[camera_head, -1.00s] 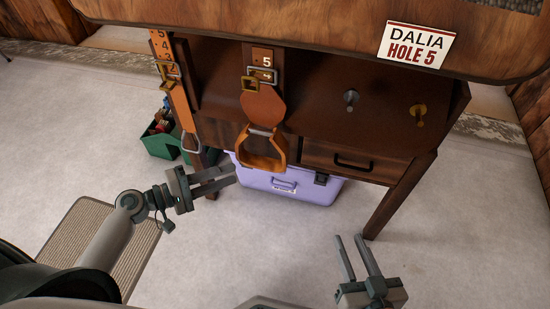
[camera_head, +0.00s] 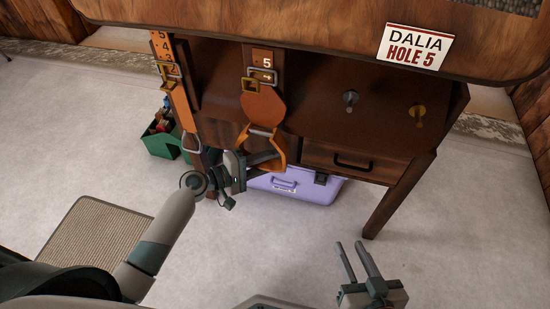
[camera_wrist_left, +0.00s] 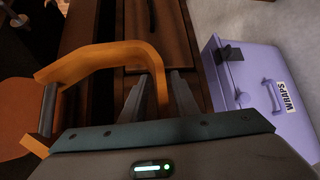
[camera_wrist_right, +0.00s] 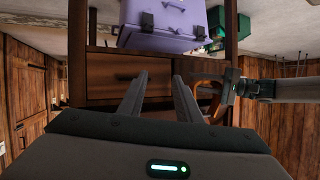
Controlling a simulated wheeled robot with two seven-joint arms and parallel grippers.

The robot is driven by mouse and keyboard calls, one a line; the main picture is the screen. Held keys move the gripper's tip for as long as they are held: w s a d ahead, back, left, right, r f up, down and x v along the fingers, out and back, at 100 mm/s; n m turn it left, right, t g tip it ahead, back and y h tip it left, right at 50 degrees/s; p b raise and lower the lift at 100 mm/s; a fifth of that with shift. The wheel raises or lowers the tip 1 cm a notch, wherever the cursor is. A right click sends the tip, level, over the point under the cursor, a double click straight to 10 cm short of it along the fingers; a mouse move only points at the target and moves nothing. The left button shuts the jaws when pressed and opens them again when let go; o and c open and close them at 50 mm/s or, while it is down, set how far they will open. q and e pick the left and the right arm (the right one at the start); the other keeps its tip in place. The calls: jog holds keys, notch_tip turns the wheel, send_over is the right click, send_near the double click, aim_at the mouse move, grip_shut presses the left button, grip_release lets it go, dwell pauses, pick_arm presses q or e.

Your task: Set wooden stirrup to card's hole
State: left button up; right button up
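The orange-brown wooden stirrup (camera_head: 281,150) hangs from a leather strap on the front of the dark wooden stand. It also shows in the left wrist view (camera_wrist_left: 110,52). Contact cannot be told. My right gripper (camera_head: 358,260) is open and empty, low and right of the stirrup. The card (camera_head: 414,47) reads DALIA, HOLE 5.
Two pegs (camera_head: 350,99) and a drawer (camera_head: 352,161) are to the right. A lilac box (camera_head: 311,188) and a green caddy (camera_head: 161,145) stand on the floor behind.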

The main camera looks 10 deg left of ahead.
pick_arm(q)
jog(key=shift+w+d, duration=0.15)
grip_shut()
